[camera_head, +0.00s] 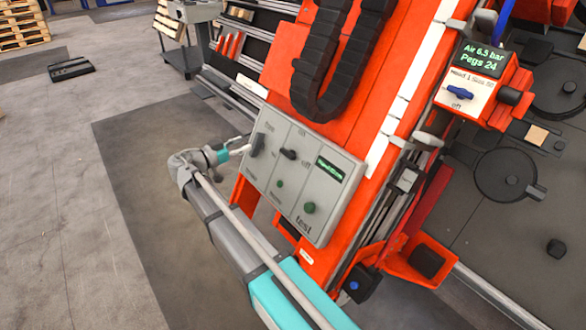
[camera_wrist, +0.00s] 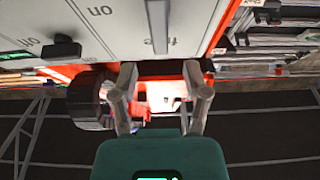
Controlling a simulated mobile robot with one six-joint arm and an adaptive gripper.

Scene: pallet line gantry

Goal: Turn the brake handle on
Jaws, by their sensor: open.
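The grey control panel (camera_head: 290,215) is fixed to the orange gantry, and it shows upside down in the wrist view (camera_wrist: 125,45). Its leftmost lever, which looks like the brake handle (camera_head: 258,145), also shows in the wrist view as a grey bar (camera_wrist: 157,25). It points toward a partly hidden label that seems to read "free". An "on" label sits to its side. My gripper (camera_head: 240,151) is at the panel's left edge, close to the handle. In the wrist view its fingers (camera_wrist: 160,75) are apart with nothing clearly between them. Contact cannot be told.
A second dark knob (camera_head: 288,153) sits beside the handle; it shows in the wrist view (camera_wrist: 62,47). Green buttons (camera_head: 309,208) and a small display (camera_head: 329,169) are on the panel. A black cable chain (camera_head: 320,85) hangs above.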

